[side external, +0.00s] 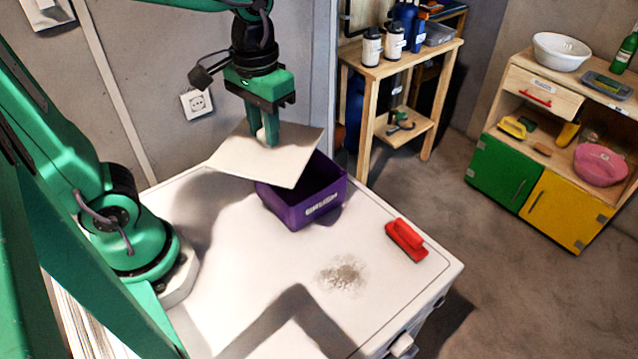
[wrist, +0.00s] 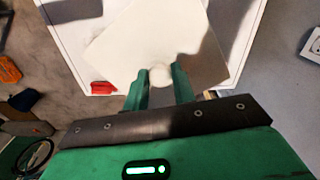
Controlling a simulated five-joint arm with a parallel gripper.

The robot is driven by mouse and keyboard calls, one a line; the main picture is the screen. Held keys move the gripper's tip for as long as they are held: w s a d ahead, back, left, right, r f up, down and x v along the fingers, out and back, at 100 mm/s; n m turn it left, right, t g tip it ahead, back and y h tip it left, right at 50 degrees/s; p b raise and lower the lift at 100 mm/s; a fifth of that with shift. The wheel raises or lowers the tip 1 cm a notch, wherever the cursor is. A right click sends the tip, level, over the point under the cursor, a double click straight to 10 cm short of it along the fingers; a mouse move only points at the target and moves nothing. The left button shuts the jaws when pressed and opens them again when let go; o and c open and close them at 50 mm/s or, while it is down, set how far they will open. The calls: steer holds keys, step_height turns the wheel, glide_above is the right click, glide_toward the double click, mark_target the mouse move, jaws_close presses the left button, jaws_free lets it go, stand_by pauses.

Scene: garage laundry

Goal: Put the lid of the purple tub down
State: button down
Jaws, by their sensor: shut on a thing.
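The purple tub (side external: 297,208) stands on the white worktop, with a white label on its front. Its pale cream lid (side external: 232,157) is a flat square panel with a round knob (wrist: 160,75). My gripper (side external: 269,138) is shut on the knob, and the fingers show on both sides of it in the wrist view (wrist: 159,80). The lid covers the tub's left and back part in the side view, turned relative to the tub and apparently above its rim. Part of the tub's dark inside shows at the right. In the wrist view the lid hides the tub.
A red brush (side external: 406,240) lies on the worktop (side external: 255,285) right of the tub, near a patch of grey dirt (side external: 342,275). A wall socket (side external: 197,103) is behind. A wooden shelf (side external: 400,70) and a cabinet (side external: 540,150) stand beyond.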

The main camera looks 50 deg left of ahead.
mark_target(229, 137)
steer(key=s+a+n, duration=0.1)
steer(key=n, duration=0.1)
steer(key=s+a+n, duration=0.1)
steer(key=a, duration=0.1)
steer(key=a+n, duration=0.2)
steer(key=shift+s+r+n, duration=0.15)
steer(key=shift+s+n, duration=0.15)
steer(key=shift+s, duration=0.1)
steer(key=shift+s+a+n, duration=0.45)
steer(key=shift+a+n, duration=0.2)
steer(key=shift+n, duration=0.15)
steer(key=a+f, duration=0.7)
steer(key=a, duration=0.4)
steer(key=shift+s+a, duration=0.15)
steer(key=shift+a, duration=0.2)
steer(key=shift+f, duration=0.1)
steer(key=shift+f, duration=1.9)
steer(key=shift+f, duration=0.45)
